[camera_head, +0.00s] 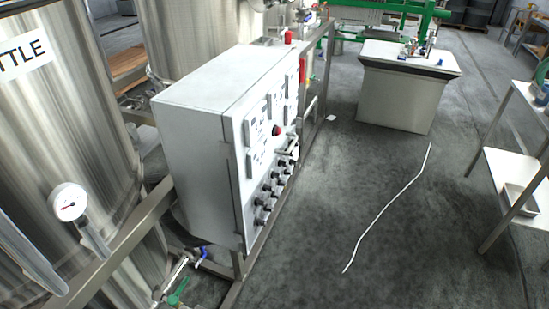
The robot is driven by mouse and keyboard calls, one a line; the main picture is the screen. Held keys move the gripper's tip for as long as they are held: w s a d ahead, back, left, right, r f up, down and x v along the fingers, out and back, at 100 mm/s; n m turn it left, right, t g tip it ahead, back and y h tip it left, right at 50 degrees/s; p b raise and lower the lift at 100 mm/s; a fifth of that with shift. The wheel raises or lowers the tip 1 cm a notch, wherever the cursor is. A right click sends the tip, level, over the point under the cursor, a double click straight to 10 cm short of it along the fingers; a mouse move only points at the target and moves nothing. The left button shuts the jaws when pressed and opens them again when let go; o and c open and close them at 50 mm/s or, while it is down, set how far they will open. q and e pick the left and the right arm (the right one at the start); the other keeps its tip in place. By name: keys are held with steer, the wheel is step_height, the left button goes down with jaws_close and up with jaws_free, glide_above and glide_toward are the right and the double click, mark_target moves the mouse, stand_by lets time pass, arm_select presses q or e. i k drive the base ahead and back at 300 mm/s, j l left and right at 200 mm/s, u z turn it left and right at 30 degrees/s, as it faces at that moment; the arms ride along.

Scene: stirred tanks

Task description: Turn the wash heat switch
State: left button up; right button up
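A white control cabinet (195,140) stands left of centre on a metal frame. Its front panel faces right and is seen at a steep angle. Several black rotary switches (268,190) sit in rows on the lower part of the panel, with a red button (277,130) and several framed displays (257,127) above them. The labels are too small to read, so I cannot tell which switch is the wash heat switch. Neither of my grippers shows in the head view.
Large steel tanks (75,110) stand at the left, one with a dial gauge (69,202). A grey counter (397,95) is at the back. Metal shelves (515,175) stand at the right. A white hose or cable (392,203) lies on the otherwise clear floor.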

mark_target(259, 221)
steer(key=u, duration=0.3)
steer(key=l+u, duration=0.35)
steer(key=i+l+u, duration=0.1)
steer(key=l+u, duration=0.65)
steer(key=l, duration=0.35)
steer(key=k+l, duration=0.15)
steer(key=l, duration=0.25)
steer(key=l+u, duration=0.15)
steer(key=l, duration=0.25)
steer(key=k+l, duration=0.15)
steer(key=l, duration=0.25)
steer(key=k+l+u, duration=0.15)
steer(key=l, duration=0.3)
steer(key=k+l, duration=0.1)
steer(key=l, duration=0.3)
steer(key=u, duration=0.05)
